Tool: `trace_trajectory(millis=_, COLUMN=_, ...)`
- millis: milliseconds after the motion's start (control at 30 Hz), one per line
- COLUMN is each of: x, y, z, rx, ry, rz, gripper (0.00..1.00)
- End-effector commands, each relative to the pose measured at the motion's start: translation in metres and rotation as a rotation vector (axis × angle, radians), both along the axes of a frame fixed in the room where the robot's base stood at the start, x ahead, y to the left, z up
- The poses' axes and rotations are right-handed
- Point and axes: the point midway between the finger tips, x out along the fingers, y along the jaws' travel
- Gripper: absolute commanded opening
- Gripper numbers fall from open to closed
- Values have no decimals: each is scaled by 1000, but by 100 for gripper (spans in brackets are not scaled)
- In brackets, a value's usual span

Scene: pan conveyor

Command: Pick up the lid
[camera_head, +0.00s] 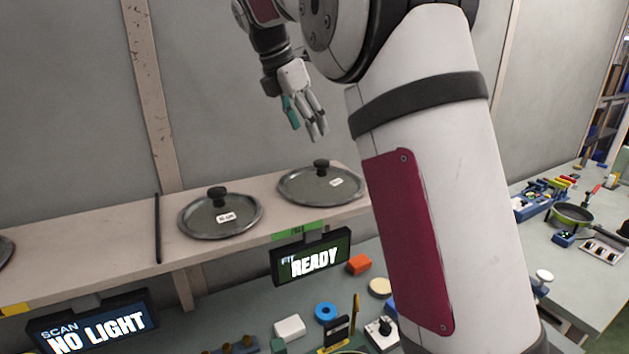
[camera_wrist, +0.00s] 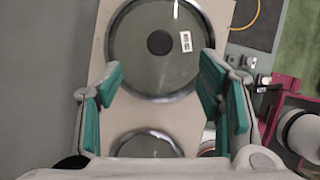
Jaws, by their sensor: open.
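Two round glass lids with steel rims, black knobs and small white labels lie flat on the shelf: a left lid (camera_head: 240,220) and a right lid (camera_head: 300,192). My gripper (camera_head: 305,130) hangs in the air above the shelf, over the right lid's area and apart from it. In the wrist view my gripper (camera_wrist: 163,85) has its green-padded fingers spread wide with nothing between them. One whole lid (camera_wrist: 130,50) shows beyond the fingertips, its knob near the middle. Part of another lid (camera_wrist: 145,147) shows below, cut off by my gripper's body.
The pale shelf (camera_head: 110,233) runs along the grey wall, with a thin black divider (camera_head: 158,228) left of the lids. A sign (camera_head: 312,257) reading "READY" hangs at its front edge. Several small items, including a blue ring (camera_head: 326,312), crowd the table below.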

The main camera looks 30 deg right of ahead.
Motion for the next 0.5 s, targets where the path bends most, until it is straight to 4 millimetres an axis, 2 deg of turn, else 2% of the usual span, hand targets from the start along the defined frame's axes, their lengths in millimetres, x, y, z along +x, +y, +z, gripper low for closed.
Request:
trace_trajectory(millis=200, x=1, y=-17, z=-37, rx=0, ry=3, rz=-3, gripper=61)
trace_trajectory(millis=500, x=4, y=-27, z=-60, rx=1, ry=0, rz=-2, gripper=61)
